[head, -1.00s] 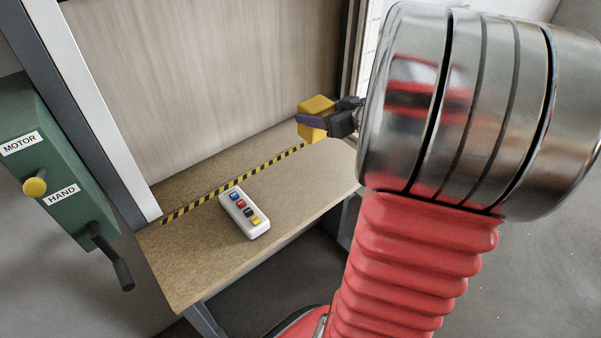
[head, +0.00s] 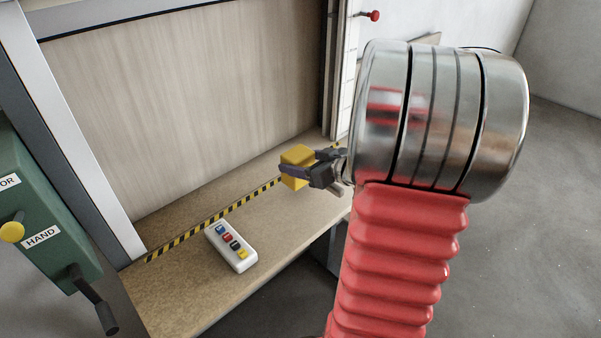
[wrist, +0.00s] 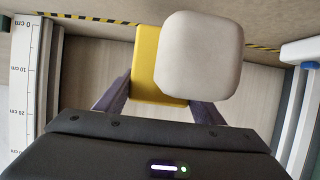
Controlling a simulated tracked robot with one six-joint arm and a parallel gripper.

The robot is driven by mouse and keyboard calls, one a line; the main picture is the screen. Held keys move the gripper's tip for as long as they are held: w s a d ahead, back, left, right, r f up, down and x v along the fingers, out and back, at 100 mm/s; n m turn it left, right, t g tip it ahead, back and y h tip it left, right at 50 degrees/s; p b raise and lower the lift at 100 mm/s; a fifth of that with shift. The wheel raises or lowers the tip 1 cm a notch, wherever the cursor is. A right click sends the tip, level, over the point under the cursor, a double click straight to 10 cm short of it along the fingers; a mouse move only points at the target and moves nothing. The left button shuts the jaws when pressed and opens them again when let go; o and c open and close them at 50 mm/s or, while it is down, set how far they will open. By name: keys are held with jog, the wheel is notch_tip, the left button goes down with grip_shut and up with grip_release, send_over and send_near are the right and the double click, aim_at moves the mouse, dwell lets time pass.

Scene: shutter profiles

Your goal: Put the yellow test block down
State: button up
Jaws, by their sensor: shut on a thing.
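The yellow test block (head: 296,160) is in my gripper (head: 310,172), near the right end of the bench in the head view. The dark fingers are shut on its sides. In the wrist view the yellow block (wrist: 155,75) sits between the two fingers (wrist: 160,105), and a pale rounded square piece (wrist: 202,54) covers its right part. The block appears close to the bench top; I cannot tell whether it touches it.
A black-and-yellow striped line (head: 215,217) runs along the bench (head: 190,285) before a closed panel (head: 180,100). A white button remote (head: 231,247) lies on the bench. A green box (head: 35,225) with yellow knob and crank stands left. A ruled strip (wrist: 25,90) shows in the wrist view.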

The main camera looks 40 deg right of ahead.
jog(key=shift+f, duration=1.85)
jog(key=shift+f, duration=0.1)
jog(key=o, duration=1.1)
jog(key=shift+s+r, duration=0.2)
jog(key=shift+s, duration=0.05)
jog(key=v, duration=1.1)
jog(key=shift+s, duration=0.3)
